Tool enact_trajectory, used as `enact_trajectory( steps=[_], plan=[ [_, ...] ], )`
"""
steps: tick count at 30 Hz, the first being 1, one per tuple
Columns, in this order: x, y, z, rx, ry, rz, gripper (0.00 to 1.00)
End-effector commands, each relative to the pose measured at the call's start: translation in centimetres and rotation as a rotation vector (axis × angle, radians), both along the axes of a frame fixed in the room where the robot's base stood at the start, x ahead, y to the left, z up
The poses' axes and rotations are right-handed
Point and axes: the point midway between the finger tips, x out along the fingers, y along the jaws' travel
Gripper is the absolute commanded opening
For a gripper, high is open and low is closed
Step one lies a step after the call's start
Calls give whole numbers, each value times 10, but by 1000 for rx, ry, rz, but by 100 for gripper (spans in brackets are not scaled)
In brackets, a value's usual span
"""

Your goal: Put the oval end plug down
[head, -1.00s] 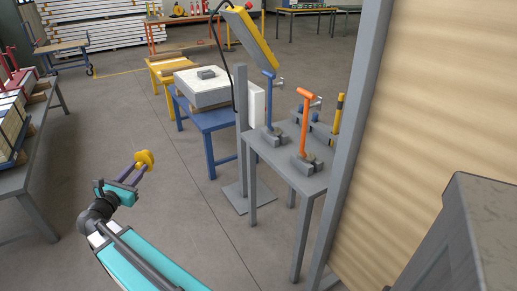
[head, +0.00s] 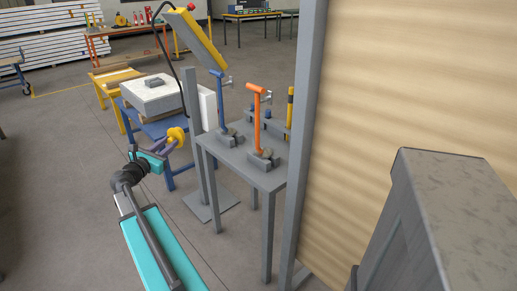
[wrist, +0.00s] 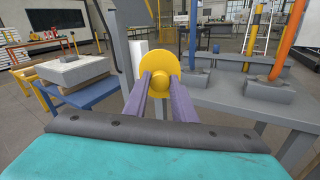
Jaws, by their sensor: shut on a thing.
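The oval end plug (wrist: 180,72) is yellow, with a flat rounded flange and a round boss in its middle. My gripper (wrist: 166,88) is shut on it, with its two purple fingers reaching to the plug. In the head view the plug (head: 176,137) is held in the air at the tip of my gripper (head: 172,145). It shows in front of the blue table and to the left of the grey table. It appears apart from both.
The grey table (head: 262,176) carries an orange-handled clamp (head: 257,118) and a blue-handled clamp (head: 221,100). A grey post (head: 192,130) stands at its left. A blue table (head: 160,130) bears a white block (head: 152,95). A wood-like panel (head: 400,90) blocks the right side.

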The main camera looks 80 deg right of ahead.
Motion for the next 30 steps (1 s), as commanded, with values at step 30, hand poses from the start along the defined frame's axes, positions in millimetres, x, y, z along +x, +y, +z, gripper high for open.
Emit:
enact_trajectory(
  steps=[30],
  plan=[
    [-222, -175, 15, -20, 8, -275, 6]
  ],
)
